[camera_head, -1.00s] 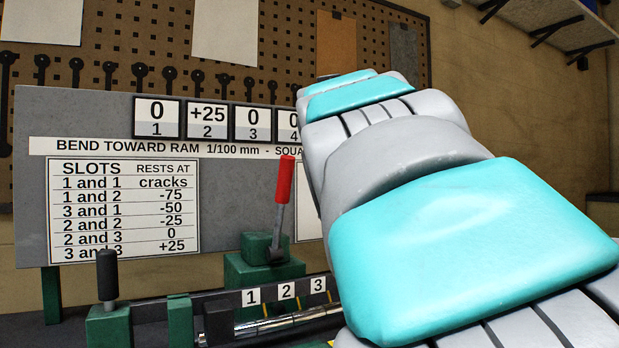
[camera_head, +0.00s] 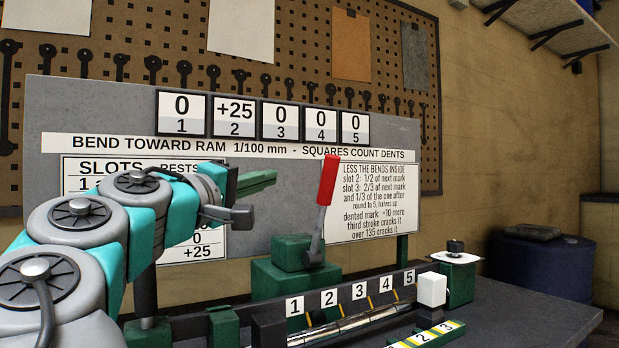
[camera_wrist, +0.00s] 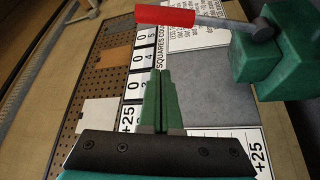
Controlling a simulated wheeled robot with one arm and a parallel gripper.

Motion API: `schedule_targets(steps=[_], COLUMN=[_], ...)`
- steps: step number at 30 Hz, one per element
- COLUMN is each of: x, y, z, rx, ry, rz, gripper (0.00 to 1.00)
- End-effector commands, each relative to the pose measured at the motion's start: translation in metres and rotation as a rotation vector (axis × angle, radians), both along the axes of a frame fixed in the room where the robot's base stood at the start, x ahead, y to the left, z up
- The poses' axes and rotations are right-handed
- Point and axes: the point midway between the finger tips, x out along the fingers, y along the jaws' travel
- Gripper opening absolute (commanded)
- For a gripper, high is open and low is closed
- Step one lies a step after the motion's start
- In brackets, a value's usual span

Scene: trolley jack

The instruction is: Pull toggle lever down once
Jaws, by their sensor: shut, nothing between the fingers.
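The toggle lever has a red handle (camera_head: 328,180) on a grey shaft and stands nearly upright, leaning slightly right, on a green block (camera_head: 290,280). In the wrist view the red handle (camera_wrist: 165,16) lies across the top, and its green mount (camera_wrist: 275,60) is at the upper right. My gripper (camera_head: 274,178) is left of the red handle, at about its height in the picture, with a visible gap between them. Its green fingers (camera_wrist: 160,75) are together and empty in the wrist view. They do not touch the lever.
A grey sign board (camera_head: 130,115) with number plates stands behind the lever. In front is a rail with slots numbered 1 to 5 (camera_head: 345,305) and a metal bar. A blue drum (camera_head: 540,270) stands far right.

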Motion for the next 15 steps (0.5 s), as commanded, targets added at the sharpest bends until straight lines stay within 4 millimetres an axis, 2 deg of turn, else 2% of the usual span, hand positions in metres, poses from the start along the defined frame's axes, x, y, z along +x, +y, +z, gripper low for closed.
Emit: schedule_targets(steps=[8,15], x=[0.002,0.019], y=[-0.001,-0.009], z=[0.0,0.004], rx=[0.002,0.002], ry=[0.0,0.0], rz=[0.003,0.003], gripper=[0.0,0.0])
